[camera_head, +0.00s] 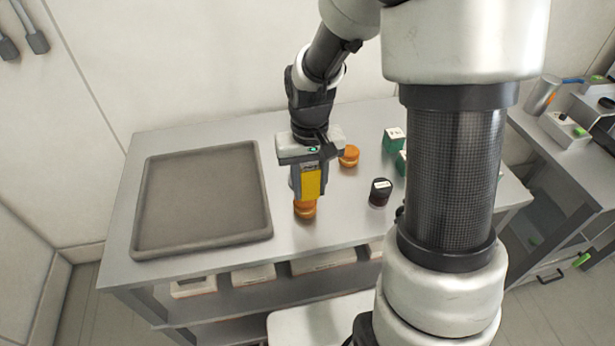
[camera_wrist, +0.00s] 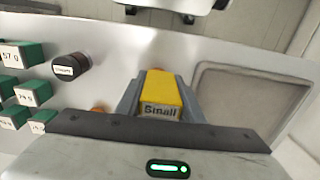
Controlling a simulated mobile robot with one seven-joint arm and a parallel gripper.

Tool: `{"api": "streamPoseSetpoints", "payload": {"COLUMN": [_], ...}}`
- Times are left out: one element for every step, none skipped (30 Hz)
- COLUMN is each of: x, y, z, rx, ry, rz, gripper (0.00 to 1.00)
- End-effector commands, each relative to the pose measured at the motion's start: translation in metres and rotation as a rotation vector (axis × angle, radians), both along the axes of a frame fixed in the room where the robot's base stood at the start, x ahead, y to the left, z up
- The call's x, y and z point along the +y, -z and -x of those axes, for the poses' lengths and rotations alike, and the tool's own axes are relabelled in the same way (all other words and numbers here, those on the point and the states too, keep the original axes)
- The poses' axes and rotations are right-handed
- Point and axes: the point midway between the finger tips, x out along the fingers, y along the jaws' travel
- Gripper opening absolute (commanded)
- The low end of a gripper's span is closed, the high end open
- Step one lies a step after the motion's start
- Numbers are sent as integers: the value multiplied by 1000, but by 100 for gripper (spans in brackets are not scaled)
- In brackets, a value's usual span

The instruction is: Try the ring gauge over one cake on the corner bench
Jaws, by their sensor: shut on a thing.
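My gripper (camera_head: 310,188) points down over the corner bench (camera_head: 240,278), shut on a yellow block marked "Small" (camera_head: 311,183). I take this block for the ring gauge; it also shows between the fingers in the wrist view (camera_wrist: 160,92). No ring opening can be made out. An orange round cake (camera_head: 305,210) is directly below the block in the head view. Whether they touch, or whether the gauge is around it, I cannot tell. A second orange cake (camera_head: 349,155) stands apart, behind and right of the gripper, partly hidden in the wrist view (camera_wrist: 98,109).
A grey rimmed tray (camera_head: 263,190) lies empty at the bench's left. A dark round pot with a white label (camera_head: 379,194) stands right of the gripper. Green-and-white labelled boxes (camera_head: 393,142) stand farther right, partly behind my arm. A side bench (camera_head: 560,160) holds other items.

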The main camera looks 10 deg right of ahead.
Motion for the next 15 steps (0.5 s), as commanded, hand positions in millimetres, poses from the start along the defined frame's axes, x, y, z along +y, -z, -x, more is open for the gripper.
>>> {"api": "streamPoseSetpoints", "payload": {"x": [0,0,0,0,0,0,0,0,0,0,0,0,0,0,0], "y": [4,5,7,9,11,13,15,17,20,22,24,27,29,31,34], "z": [0,0,0,0,0,0,0,0,0,0,0,0,0,0,0], "rx": [0,0,0,0,0,0,0,0,0,1,1,1,1,1,1], "ry": [0,0,0,-1,-1,-1,-1,-1,-1,-1,-1,-1,-1,-1,-1], "rz": [0,0,0,0,0,0,0,0,0,0,0,0,0,0,0], "gripper": [11,11,11,11,11,11,11,11,11,11,11,11,11,11,11]}}
